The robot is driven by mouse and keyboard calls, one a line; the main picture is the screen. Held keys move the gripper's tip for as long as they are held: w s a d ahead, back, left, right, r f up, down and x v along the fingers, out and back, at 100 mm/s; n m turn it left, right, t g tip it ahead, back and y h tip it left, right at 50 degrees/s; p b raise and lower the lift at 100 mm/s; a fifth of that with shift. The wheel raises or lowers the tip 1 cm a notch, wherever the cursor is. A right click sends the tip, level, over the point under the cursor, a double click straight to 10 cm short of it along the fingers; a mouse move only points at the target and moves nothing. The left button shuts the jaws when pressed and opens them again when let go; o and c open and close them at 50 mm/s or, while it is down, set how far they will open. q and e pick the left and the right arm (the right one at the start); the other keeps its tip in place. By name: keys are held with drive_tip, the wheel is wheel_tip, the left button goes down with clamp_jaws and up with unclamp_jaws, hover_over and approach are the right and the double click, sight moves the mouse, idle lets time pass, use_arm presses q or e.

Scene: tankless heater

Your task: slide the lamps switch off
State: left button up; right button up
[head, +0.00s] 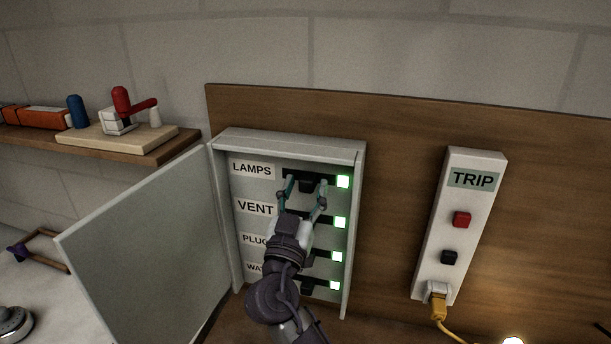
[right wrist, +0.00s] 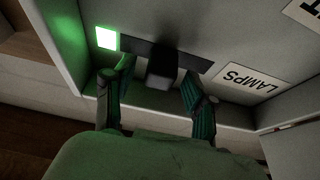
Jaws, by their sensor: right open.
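The lamps switch (head: 306,184) is a black slider in a dark horizontal slot, in the top row of the grey switch box (head: 359,165). The LAMPS label (head: 252,170) is left of it and a lit green light (head: 343,181) is right of it. My right gripper (head: 305,184) is open, with one finger on each side of the slider. In the right wrist view, the slider (right wrist: 162,70) shows between the two spread fingers (right wrist: 160,80); I cannot tell whether either touches it. My left gripper is not in view.
The box door (head: 150,250) stands open to the left. Lower rows for VENT (head: 255,206) and others have lit green lights. A TRIP panel (head: 458,225) with red and black buttons is on the wooden board at right. A shelf (head: 170,148) holds tools at left.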

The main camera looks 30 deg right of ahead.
drive_tip(key=shift+w+d+r, duration=0.1)
drive_tip(key=shift+w+d, duration=0.1)
drive_tip(key=shift+d, duration=0.05)
drive_tip(key=c, duration=0.4)
clamp_jaws()
drive_tip(key=w+a+b, duration=0.1)
drive_tip(key=b, duration=0.1)
drive_tip(key=w+a+b, duration=0.1)
drive_tip(key=b, duration=0.1)
drive_tip(key=shift+w+a+f, duration=0.2)
drive_tip(key=shift+w+a, duration=0.1)
drive_tip(key=shift+w, duration=0.1)
drive_tip(key=shift+w+a+r, duration=0.1)
drive_tip(key=shift+w+a, duration=0.1)
drive_tip(key=shift+w, duration=0.05)
drive_tip(key=shift+s+r, duration=0.1)
drive_tip(key=shift+r, duration=0.05)
drive_tip(key=shift+d, duration=0.1)
